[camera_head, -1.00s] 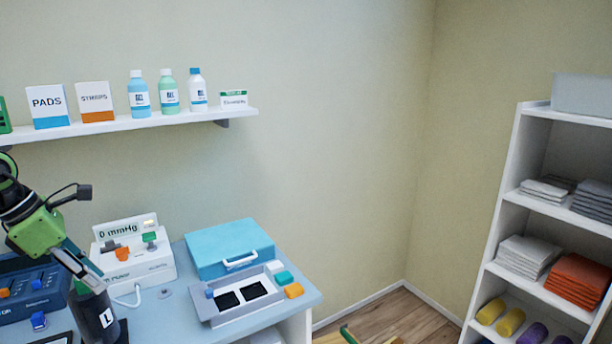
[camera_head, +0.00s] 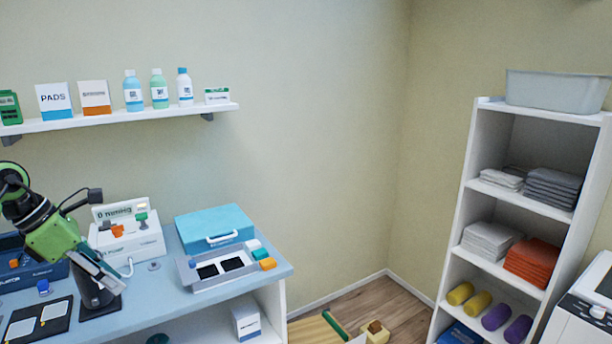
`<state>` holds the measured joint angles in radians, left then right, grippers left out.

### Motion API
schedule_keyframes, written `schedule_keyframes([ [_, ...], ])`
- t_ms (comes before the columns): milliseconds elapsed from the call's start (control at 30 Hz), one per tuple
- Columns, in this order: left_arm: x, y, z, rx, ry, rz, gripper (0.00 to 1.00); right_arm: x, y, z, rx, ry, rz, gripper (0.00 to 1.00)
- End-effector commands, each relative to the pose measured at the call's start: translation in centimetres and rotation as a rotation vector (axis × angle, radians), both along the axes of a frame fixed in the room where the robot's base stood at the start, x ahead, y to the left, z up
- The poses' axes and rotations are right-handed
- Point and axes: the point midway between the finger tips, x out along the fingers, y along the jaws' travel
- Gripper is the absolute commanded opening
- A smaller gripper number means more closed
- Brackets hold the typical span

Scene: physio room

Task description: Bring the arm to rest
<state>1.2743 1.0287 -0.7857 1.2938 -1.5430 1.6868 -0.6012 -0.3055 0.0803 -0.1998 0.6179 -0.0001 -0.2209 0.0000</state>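My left arm comes in from the left edge, with a green body and dark joints. My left gripper (camera_head: 112,283) points down and to the right above the blue-topped table (camera_head: 150,305). Its grey fingers are in front of a dark upright holder (camera_head: 96,298) and partly hide it. I cannot tell whether the fingers are open or shut, or whether they touch the holder. My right gripper is not in view.
A pressure unit (camera_head: 128,243), a blue case (camera_head: 214,226) and a grey tray (camera_head: 215,279) with black pads stand right of the gripper. A wall shelf (camera_head: 150,115) hangs above. A white shelf unit (camera_head: 470,200) stands right.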

Motion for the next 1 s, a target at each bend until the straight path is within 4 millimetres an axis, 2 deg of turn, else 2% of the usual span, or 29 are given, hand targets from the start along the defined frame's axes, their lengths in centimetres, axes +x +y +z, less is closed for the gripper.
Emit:
schedule_keyframes([
  [167, 1.5, -3.5, -2.3, -0.131, 0.012, 0.012, 0.24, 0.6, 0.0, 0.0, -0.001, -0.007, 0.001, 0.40],
  [367, 3.7, -8.9, -5.4, -0.368, 0.037, 0.074, 0.24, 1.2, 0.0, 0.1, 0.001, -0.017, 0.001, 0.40],
  [467, 5.1, -12.0, -7.5, -0.534, 0.068, 0.143, 0.24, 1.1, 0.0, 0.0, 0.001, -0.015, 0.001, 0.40],
  [567, 6.6, -15.2, -10.5, -0.750, 0.127, 0.269, 0.24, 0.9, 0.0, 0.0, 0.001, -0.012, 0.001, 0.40],
  [667, 8.3, -17.5, -14.8, -1.008, 0.216, 0.484, 0.24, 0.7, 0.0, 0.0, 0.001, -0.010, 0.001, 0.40],
  [767, 9.4, -17.7, -20.8, -1.243, 0.323, 0.774, 0.24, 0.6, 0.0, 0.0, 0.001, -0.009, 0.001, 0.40],
  [800, 9.4, -17.3, -23.8, -1.324, 0.368, 0.908, 0.24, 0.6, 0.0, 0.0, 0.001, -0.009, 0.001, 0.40],
  [867, 8.9, -16.4, -28.2, -1.420, 0.426, 1.101, 0.24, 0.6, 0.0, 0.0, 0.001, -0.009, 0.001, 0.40],
  [1000, 5.7, -14.1, -38.1, -1.545, 0.532, 1.500, 0.24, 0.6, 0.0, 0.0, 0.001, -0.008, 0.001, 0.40],
])
